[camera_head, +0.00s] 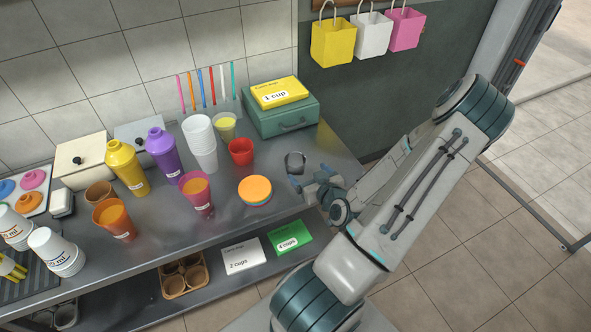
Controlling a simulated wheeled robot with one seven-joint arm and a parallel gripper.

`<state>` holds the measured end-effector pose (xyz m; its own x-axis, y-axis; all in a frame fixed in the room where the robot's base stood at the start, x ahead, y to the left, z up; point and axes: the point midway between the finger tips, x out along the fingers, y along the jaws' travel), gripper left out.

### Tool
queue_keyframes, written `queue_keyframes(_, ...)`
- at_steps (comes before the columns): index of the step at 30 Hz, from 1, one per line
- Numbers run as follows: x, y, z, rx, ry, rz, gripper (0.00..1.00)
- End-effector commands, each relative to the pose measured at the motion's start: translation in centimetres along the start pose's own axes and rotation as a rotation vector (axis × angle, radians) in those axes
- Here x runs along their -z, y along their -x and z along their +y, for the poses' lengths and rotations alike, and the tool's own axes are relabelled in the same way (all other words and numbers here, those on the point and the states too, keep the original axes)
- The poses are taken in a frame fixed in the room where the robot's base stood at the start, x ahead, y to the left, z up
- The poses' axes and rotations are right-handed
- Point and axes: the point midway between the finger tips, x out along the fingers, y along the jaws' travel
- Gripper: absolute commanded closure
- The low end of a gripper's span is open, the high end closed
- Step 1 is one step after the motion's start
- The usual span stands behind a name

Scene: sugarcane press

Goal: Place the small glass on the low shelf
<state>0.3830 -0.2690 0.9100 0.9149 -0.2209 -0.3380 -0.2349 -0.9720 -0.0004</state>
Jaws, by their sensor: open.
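My gripper (305,184) is over the right end of the steel counter, open. Just beyond its fingers is a small, dark-rimmed, greyish rounded object (295,160), which may be the small glass. I cannot tell whether the fingers touch it. A clear glass with pale yellow contents (226,127) stands farther left, beside the stacked white cups. The low shelf (130,303) runs beneath the counter. It holds a white "2 cups" box (242,257), a green box (290,238) and a brown cup tray (184,278).
The counter edge overhangs the shelf. Floor is open at right.

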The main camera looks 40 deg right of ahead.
Motion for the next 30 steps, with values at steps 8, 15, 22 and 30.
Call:
queue_keyframes(8,-0.5,-1.3,0.2,0.0,0.003,0.002,0.13)
queue_keyframes(15,-0.6,-2.1,0.1,0.0,0.002,0.0,0.13)
queue_keyframes(22,-0.8,-3.3,-0.2,0.002,0.005,-0.003,0.13)
queue_keyframes(30,-0.2,-7.3,-0.2,0.004,-0.001,-0.004,0.13)
